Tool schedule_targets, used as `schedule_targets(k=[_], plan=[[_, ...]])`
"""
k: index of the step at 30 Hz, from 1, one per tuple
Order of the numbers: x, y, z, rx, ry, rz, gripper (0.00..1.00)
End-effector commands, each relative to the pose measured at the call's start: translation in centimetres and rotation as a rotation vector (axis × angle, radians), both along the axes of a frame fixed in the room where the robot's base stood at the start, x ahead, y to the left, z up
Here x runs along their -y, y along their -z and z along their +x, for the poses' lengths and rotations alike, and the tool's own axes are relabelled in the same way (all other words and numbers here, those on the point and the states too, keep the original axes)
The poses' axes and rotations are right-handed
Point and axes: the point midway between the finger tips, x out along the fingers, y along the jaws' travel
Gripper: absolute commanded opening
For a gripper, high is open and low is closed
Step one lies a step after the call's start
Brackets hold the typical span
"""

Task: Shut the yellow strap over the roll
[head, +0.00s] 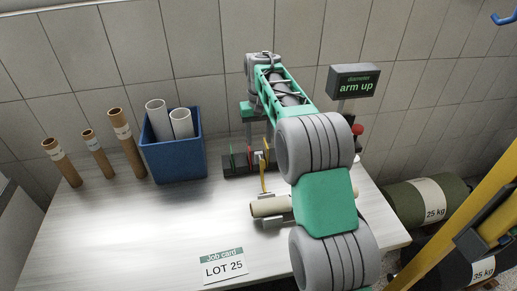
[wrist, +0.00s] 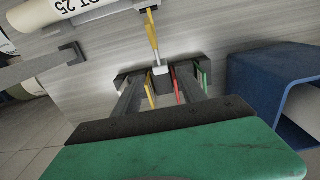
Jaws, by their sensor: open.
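The pale roll (head: 268,207) lies on the bench, partly hidden by my arm; it also shows at the upper left of the wrist view (wrist: 35,14). The yellow strap (head: 263,180) stands open, rising behind the roll, not over it. In the wrist view the strap (wrist: 152,35) runs from the roll's holder toward a pale tab (wrist: 160,70) at its end. My gripper (wrist: 160,82) is open, its two grey fingers on either side of the tab in the picture; contact cannot be told. In the head view the fingertips are hard to make out.
A dark rack with green, red and yellow plates (head: 231,160) stands behind the strap. A blue bin (head: 176,158) with pale tubes and several brown tubes (head: 126,140) stand at the left. A job card (head: 224,266) lies in front; the bench's left front is clear.

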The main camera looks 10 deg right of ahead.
Motion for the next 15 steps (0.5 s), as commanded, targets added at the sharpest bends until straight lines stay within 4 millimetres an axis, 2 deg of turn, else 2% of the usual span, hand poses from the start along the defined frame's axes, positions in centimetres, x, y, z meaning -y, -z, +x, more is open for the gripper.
schedule_targets(k=[5, 15], plan=[[0.0, 1.5, 0.4, -0.009, 0.000, 0.000, 0.49], [0.0, 7.3, 0.4, -0.007, -0.001, 0.000, 0.49]])
